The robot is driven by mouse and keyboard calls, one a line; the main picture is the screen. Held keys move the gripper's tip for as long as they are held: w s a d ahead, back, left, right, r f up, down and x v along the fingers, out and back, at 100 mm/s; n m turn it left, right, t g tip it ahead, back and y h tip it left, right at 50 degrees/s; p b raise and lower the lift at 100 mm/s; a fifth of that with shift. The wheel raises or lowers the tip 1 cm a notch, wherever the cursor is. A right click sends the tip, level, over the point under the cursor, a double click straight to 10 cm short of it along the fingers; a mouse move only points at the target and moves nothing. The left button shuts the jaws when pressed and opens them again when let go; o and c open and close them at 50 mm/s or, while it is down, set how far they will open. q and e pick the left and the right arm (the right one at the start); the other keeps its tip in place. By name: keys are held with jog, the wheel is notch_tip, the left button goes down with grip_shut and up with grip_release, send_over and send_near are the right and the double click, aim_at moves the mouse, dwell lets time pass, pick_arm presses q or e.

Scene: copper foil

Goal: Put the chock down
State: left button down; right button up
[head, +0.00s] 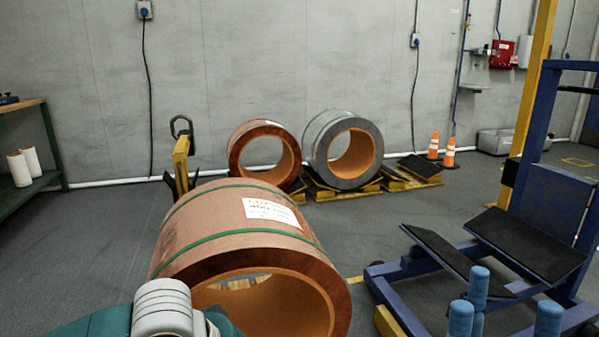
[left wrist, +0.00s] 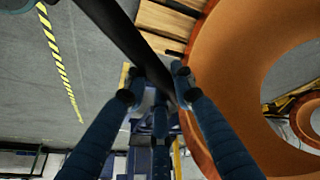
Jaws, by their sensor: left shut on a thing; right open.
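A long dark bar (left wrist: 125,35), which appears to be the chock, runs from the top edge of the left wrist view to the blue fingers. My left gripper (left wrist: 154,88) is shut on its lower end. Beside it is the large copper foil coil (left wrist: 228,65), with a wooden slatted base at its edge. In the head view this coil (head: 195,235) stands at front centre, and my left arm crosses its lower left. The left gripper and bar are hidden there. My right gripper (head: 503,300) is open and empty at the lower right, with blue fingers pointing up.
A blue frame with dark sloped plates (head: 535,243) stands at the right, close to my right gripper. A green shelf (head: 40,150) is at the left.

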pick_arm(q)
jog(key=shift+s+d+r+n+t+y, duration=0.15)
jog(key=shift+r+n+t+y, duration=0.1)
jog(key=shift+r+n, duration=0.5)
jog(key=shift+s+d+r+n+t+y, duration=0.1)
jog(key=shift+d+r+n+t+y, duration=0.1)
jog(key=shift+r+n, duration=0.55)
jog(key=shift+s+d+r+n+t+y, duration=0.2)
jog(key=shift+r+n, duration=0.3)
jog(key=shift+r, duration=0.45)
jog(key=shift+w+a, duration=0.15)
jog(key=shift+a, duration=0.05)
jog(key=shift+d, duration=0.1)
